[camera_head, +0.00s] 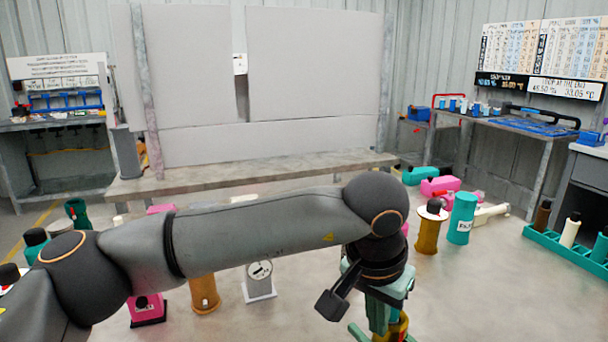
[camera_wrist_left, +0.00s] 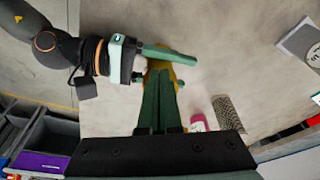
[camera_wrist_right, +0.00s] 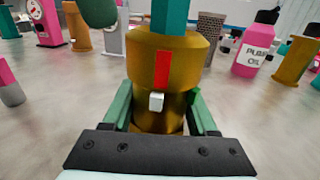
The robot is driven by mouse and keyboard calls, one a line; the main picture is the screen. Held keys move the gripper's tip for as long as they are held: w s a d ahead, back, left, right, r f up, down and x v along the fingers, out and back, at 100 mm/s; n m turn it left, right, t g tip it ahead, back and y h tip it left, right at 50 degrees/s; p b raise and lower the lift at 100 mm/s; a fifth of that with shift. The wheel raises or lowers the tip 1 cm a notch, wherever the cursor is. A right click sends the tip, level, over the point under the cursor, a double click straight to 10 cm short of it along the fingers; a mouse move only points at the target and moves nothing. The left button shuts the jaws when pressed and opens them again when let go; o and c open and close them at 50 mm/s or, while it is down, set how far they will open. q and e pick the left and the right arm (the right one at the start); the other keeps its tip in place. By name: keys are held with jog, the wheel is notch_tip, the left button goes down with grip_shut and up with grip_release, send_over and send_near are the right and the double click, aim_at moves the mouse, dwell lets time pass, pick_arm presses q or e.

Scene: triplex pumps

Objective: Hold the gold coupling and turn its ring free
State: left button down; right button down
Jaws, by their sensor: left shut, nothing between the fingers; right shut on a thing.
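The gold coupling (camera_wrist_right: 184,50) stands upright in the right wrist view. A red mark is on its wide upper part and a small white block is just below. My right gripper (camera_wrist_right: 160,118) is shut on its narrower lower body, one green finger on each side. My left gripper (camera_head: 378,316) is above the coupling in the head view, pointing down. In the left wrist view its fingers (camera_wrist_left: 160,88) are shut together and empty, their tips over the coupling (camera_wrist_left: 158,68). A teal upright piece shows above the coupling in the right wrist view; I cannot tell whether it touches.
A teal cylinder (camera_head: 462,219) and a gold pump part (camera_head: 429,228) stand to the right. A pink bottle (camera_wrist_right: 256,48) stands behind the coupling in the right wrist view. A long bench (camera_head: 250,172) is at the back. Open floor lies at the front right.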

pick_arm(q)
jog(key=v, duration=0.4)
jog(key=shift+w+d+r, duration=0.3)
jog(key=shift+r, duration=0.05)
pick_arm(e)
jog(key=shift+c, duration=0.5)
grip_release()
